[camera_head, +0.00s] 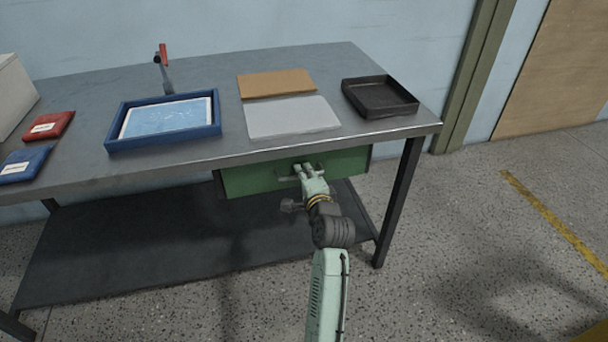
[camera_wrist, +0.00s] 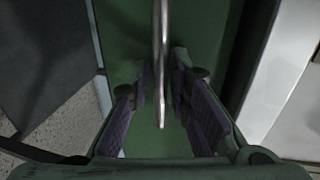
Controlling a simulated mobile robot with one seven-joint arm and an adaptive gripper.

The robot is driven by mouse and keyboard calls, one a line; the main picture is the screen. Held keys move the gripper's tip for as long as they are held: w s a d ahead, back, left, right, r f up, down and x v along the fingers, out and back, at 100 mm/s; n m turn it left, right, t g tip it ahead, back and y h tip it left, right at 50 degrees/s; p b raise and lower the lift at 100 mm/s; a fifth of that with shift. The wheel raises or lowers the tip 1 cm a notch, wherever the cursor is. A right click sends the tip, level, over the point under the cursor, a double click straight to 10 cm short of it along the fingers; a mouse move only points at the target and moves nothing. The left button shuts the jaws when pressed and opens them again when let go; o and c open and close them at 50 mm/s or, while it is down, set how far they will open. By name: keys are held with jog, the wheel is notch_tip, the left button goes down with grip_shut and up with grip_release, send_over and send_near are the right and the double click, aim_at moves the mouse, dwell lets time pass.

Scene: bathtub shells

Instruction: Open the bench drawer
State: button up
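The bench drawer has a green front (camera_head: 246,181) and sits under the right part of the grey bench top (camera_head: 200,158). It looks closed, its front close below the bench edge. Its metal bar handle (camera_head: 286,179) is partly hidden by my gripper (camera_head: 304,168) in the head view. In the wrist view, the handle (camera_wrist: 160,50) runs between the two purple-padded fingers of my gripper (camera_wrist: 159,80). The fingers are open, one on each side of the bar, with a visible gap on both sides. The green drawer front (camera_wrist: 205,35) fills the space behind.
On the bench are a blue tray (camera_head: 112,143), red and blue packets (camera_head: 52,126), a grey sheet (camera_head: 290,117), a brown board (camera_head: 275,83) and a black tray (camera_head: 402,107). A bench leg (camera_head: 399,200) stands right of my arm. Open floor lies further right.

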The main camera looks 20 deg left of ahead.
jog(key=shift+c, duration=0.3)
grip_shut()
dwell(0.4)
